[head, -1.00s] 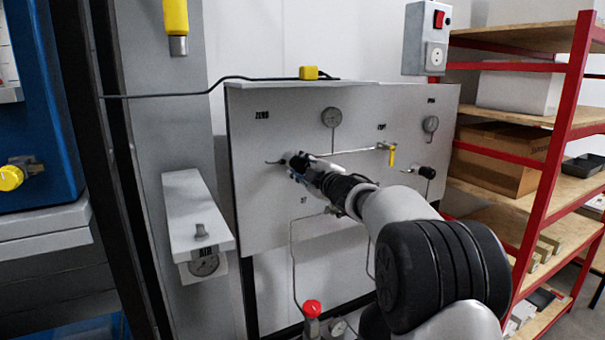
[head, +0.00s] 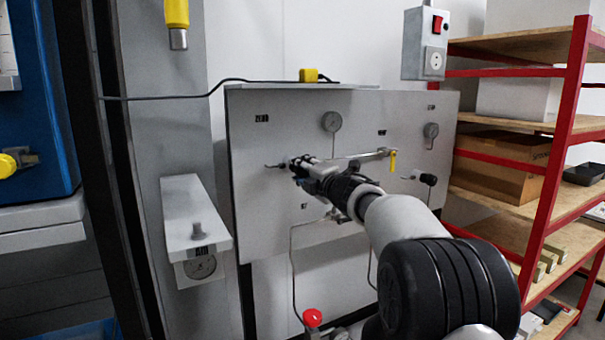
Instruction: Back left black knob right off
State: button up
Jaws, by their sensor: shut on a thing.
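The grey upright panel (head: 265,220) carries the left black knob at its left side, below a small label. My gripper (head: 299,164) is at this knob, coming from the lower right. It is shut on the black knob, which the fingers mostly hide. A short thin metal pipe end (head: 274,166) shows just left of the fingertips. I cannot tell whether the knob still touches its stem. A second black knob (head: 428,179) sits on the right side of the panel, clear of my gripper.
A gauge (head: 332,121) is above my gripper, and a yellow-handled valve (head: 392,160) is to its right. A red knob (head: 313,317) is low in front. A grey bracket (head: 195,215) juts out at left. A red-framed shelf (head: 560,140) stands at right.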

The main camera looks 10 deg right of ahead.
dwell(0.4)
jog(key=o, duration=1.1)
jog(key=shift+c, duration=0.2)
jog(key=v, duration=1.2)
